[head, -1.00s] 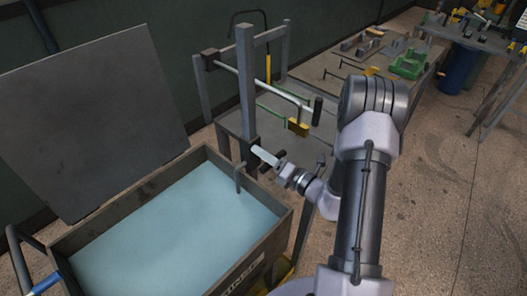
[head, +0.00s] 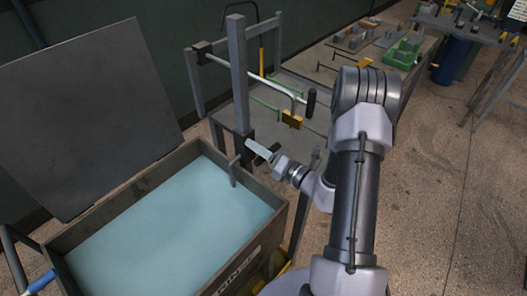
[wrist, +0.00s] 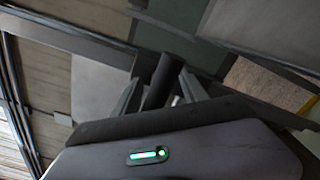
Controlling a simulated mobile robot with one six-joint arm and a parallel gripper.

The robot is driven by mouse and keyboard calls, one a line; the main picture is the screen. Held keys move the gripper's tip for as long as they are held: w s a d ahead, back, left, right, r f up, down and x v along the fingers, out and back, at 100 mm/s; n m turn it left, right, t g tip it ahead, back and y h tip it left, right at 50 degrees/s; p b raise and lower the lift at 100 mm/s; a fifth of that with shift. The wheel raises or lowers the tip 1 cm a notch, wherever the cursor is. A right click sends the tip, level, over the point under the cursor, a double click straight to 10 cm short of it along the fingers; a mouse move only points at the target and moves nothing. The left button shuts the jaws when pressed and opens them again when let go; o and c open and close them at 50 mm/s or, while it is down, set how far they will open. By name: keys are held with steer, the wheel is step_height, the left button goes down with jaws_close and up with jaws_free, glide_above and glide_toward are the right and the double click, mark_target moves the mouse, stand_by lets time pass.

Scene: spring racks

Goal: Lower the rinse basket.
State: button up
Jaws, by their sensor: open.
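The rinse tank (head: 245,262) is an open wooden-looking box of pale blue liquid, with partly readable lettering on its front. I cannot make out a basket in it; a grey hook-like bar (head: 235,172) hangs at its right rim. A grey post frame (head: 239,80) stands behind the tank's right corner. My gripper (head: 262,150) is open beside the lower part of this post. In the wrist view a dark cylindrical grip (wrist: 163,78) lies between the fingers of my gripper (wrist: 158,92). I cannot tell whether the fingers touch it.
A bent metal lever with a black grip (head: 311,101) and a yellow block (head: 292,120) are higher on the frame. A grey panel (head: 85,120) stands behind the tank. A bench with tools (head: 385,45) runs along the wall. The floor at right (head: 430,200) is clear.

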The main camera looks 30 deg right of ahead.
steer(key=p+v, duration=0.2)
steer(key=v, duration=1.5)
steer(key=shift+s, duration=0.15)
